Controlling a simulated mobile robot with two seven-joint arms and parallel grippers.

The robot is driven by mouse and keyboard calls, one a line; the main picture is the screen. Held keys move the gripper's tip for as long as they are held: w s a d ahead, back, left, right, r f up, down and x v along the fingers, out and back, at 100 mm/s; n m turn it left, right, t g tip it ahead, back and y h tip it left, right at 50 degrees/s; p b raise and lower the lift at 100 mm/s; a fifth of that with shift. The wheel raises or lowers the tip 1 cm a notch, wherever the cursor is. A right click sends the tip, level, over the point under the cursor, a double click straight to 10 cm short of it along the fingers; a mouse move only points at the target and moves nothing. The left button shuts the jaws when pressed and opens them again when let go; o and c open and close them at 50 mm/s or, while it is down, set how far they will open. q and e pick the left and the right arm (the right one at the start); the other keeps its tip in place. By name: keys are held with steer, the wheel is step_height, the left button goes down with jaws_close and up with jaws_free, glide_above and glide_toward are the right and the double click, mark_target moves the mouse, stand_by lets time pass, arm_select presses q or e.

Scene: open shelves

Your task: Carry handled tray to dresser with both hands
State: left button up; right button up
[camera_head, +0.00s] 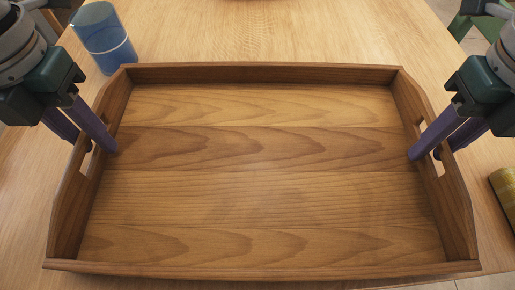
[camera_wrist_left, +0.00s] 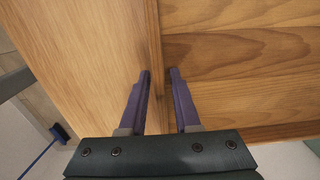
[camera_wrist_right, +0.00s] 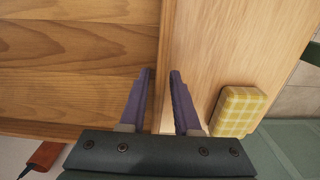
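The brown wooden handled tray (camera_head: 262,271) is empty and lies level, with a cut-out handle in each short side wall. My left gripper (camera_head: 92,145) straddles the tray's left wall at the handle, one finger inside and one outside. The left wrist view shows its purple fingers (camera_wrist_left: 159,72) close against the wall. My right gripper (camera_head: 428,152) straddles the right wall the same way, with its fingers (camera_wrist_right: 161,73) close on the wall in the right wrist view. The dresser is not identifiable in these views.
The tray is over a light wooden table (camera_head: 270,35). A blue cylindrical cup (camera_head: 103,40) stands beyond the tray's far left corner. A yellow checked item (camera_wrist_right: 238,111) lies right of the tray near the table edge. Greenish furniture (camera_head: 478,27) shows at the far right.

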arm_select(q)
jaws_close()
arm_select(e)
jaws_close()
arm_select(q)
steer(key=shift+r, duration=0.1)
stand_by(0.7)
